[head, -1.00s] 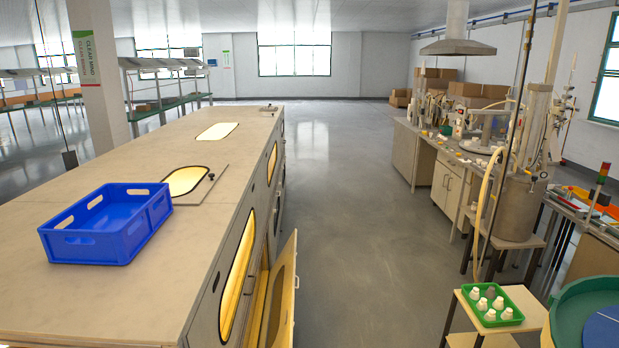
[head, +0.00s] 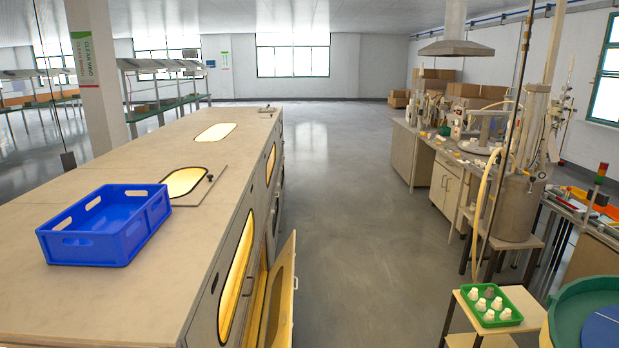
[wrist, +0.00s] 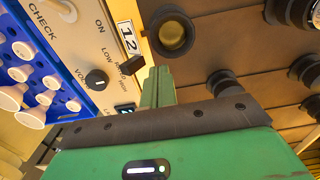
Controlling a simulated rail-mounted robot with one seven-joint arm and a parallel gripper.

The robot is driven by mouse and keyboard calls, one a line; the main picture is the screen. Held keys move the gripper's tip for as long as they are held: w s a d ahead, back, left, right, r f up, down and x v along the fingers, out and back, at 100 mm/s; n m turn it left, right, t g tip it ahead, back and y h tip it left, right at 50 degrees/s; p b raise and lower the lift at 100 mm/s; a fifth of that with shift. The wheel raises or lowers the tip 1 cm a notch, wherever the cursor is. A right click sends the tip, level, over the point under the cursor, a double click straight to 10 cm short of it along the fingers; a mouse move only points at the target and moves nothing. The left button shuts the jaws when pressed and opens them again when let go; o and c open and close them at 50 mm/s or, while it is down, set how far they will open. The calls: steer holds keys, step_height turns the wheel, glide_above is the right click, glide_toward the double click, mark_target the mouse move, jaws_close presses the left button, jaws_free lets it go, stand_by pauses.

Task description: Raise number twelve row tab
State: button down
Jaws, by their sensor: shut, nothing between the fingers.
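A round dark socket (wrist: 173,34) lies just beyond the fingertips. My gripper does not show in the head view.
In the wrist view a black knob (wrist: 96,79) is left of the tab, and a blue rack (wrist: 72,92) with several white bulbs is farther left. More dark sockets (wrist: 225,85) lie right. In the head view a blue crate (head: 105,247) sits on the long bench.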

steer(key=shift+f+b, duration=1.8)
steer(key=shift+f, duration=0.4)
steer(key=shift+r+p, duration=0.25)
steer(key=shift+p, duration=0.05)
steer(key=shift+d+p, duration=0.4)
steer(key=shift+d, duration=0.15)
stand_by(0.7)
steer(key=shift+d+r+p, duration=0.15)
steer(key=shift+d+p, duration=0.05)
steer(key=shift+p, duration=0.2)
steer(key=shift+r, duration=0.1)
steer(key=shift+a+r+p, duration=0.6)
steer(key=shift+a+r, duration=0.05)
steer(key=shift+r, duration=0.3)
step_height(320, 180, up, 6)
steer(key=p, duration=0.5)
steer(key=shift+p, duration=0.35)
